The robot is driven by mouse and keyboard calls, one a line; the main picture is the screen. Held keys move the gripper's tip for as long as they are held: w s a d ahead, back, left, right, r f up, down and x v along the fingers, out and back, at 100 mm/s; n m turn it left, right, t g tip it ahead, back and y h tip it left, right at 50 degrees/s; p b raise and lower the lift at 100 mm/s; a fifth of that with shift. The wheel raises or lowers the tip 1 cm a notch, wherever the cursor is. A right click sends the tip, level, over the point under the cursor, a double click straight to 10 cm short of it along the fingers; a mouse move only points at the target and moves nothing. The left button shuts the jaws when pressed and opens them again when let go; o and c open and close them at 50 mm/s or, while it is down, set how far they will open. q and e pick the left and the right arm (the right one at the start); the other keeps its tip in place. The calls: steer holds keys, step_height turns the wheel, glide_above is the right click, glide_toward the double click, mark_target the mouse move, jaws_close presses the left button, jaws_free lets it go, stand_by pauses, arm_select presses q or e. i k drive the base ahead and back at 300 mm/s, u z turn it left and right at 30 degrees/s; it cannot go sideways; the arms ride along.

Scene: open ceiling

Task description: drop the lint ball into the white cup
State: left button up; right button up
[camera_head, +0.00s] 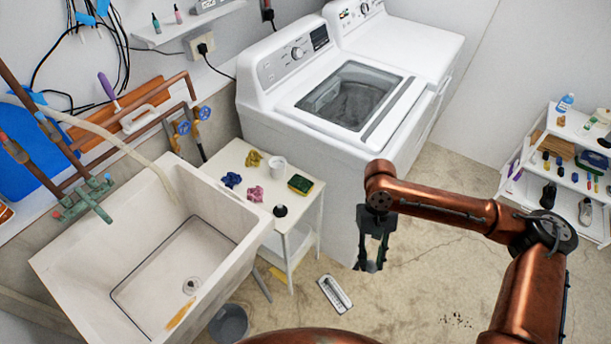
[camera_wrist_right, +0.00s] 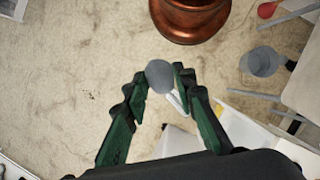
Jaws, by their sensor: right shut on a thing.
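My right gripper (camera_head: 372,255) hangs over the floor in front of the washing machine, to the right of the small white table. In the right wrist view its fingertips (camera_wrist_right: 160,80) are shut on a round grey lint ball (camera_wrist_right: 160,73). The ball is not clearly visible in the head view. The white cup (camera_head: 278,163) stands upright near the back of the small white table (camera_head: 229,161), apart from and left of my right gripper. My left gripper is not in view.
On the table lie yellow (camera_head: 253,158), blue (camera_head: 231,180) and pink (camera_head: 255,194) crumpled cloths, a sponge (camera_head: 300,184) and a dark round object (camera_head: 280,211). A deep sink (camera_head: 95,262) is left, a washing machine (camera_head: 270,112) behind. A bucket (camera_head: 228,322) stands on the floor.

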mark_target(277, 174)
steer(key=z, duration=0.5)
steer(key=k, duration=0.55)
steer(key=z, duration=0.35)
steer(key=i, duration=0.95)
steer(key=u, duration=1.15)
steer(key=i, duration=0.8)
steer(key=u, duration=0.75)
